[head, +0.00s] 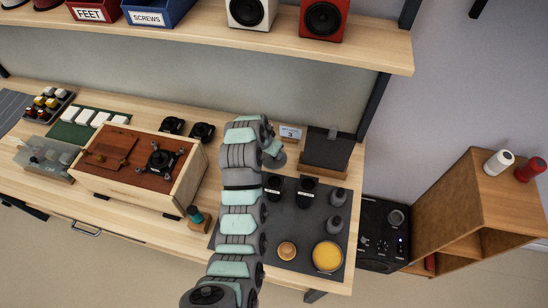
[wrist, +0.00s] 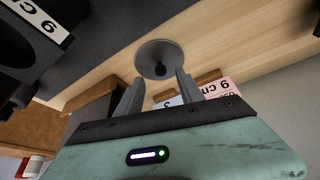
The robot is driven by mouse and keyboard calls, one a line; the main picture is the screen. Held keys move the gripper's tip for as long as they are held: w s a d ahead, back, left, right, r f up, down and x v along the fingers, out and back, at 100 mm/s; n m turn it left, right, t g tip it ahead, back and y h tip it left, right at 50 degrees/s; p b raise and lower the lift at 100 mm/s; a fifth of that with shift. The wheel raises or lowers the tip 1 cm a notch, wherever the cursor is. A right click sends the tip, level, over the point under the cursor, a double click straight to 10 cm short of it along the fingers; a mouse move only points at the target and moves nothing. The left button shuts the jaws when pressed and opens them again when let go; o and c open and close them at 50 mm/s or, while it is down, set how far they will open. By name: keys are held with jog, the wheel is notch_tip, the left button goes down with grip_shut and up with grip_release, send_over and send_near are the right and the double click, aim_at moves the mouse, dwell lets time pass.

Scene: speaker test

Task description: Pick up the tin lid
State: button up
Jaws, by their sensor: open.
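A round grey disc with a small dark knob, which looks like the tin lid (wrist: 147,49), lies on the bare wood in the wrist view. My gripper (wrist: 160,84) is open, with its two grey fingers pointing toward the lid and nothing between them. The lid appears just past the fingertips; I cannot tell the exact gap. In the head view my gripper (head: 274,152) is over the bench behind the dark mat, largely covered by my arm. A round tin with yellow contents (head: 327,256) stands at the mat's front right.
Black cans (head: 307,190) and grey bottles (head: 333,224) stand on the dark mat (head: 302,226), near a small orange-brown round thing (head: 287,250). A blue card (head: 290,133) and a dark panel on a wooden stand (head: 325,149) are behind. A wooden speaker box (head: 137,165) is left.

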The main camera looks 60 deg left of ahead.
jog(key=shift+x, duration=2.3)
jog(key=shift+a+r, duration=0.1)
jog(key=shift+c, duration=0.4)
grip_shut()
